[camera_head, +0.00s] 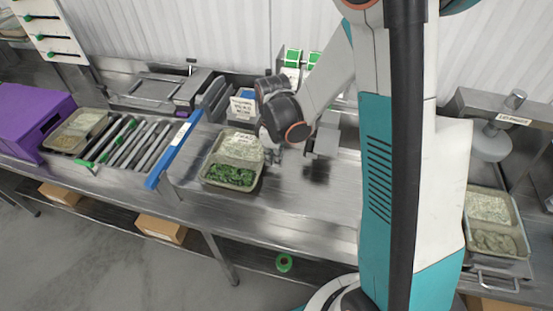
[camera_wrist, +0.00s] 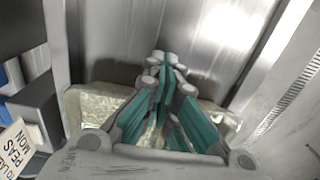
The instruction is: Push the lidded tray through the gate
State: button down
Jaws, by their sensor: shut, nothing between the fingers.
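The tray (camera_head: 229,187) lies on the steel bench in the head view, with a pale part at the back and green food at the front. A white label lies across its top; I cannot clearly make out a lid. My gripper (camera_head: 277,154) is low at the tray's right side, close to it; contact is unclear. In the wrist view my gripper (camera_wrist: 165,64) has its teal fingers together and empty, partly hiding the tray (camera_wrist: 92,104). A blue bar (camera_head: 174,150) stands left of the tray, at the roller end; I cannot tell whether it is the gate.
Rollers (camera_head: 128,143) with green ends lie left of the bar. Beyond them another tray (camera_head: 70,143) sits by a purple housing (camera_head: 32,120). A labelled bin (camera_head: 242,106) stands behind the tray. A further tray (camera_head: 493,214) is at the far right. The bench front is clear.

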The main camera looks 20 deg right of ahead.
jog(key=w+a+b, duration=0.1)
jog(key=w+a, duration=0.3)
jog(key=a, duration=0.2)
jog(key=w+a+b, duration=0.1)
jog(key=w+a, duration=0.4)
jog(key=a, duration=0.1)
jog(key=w+a+b, duration=0.1)
jog(key=w+a, duration=0.3)
jog(key=a, duration=0.3)
jog(key=shift+w, duration=0.35)
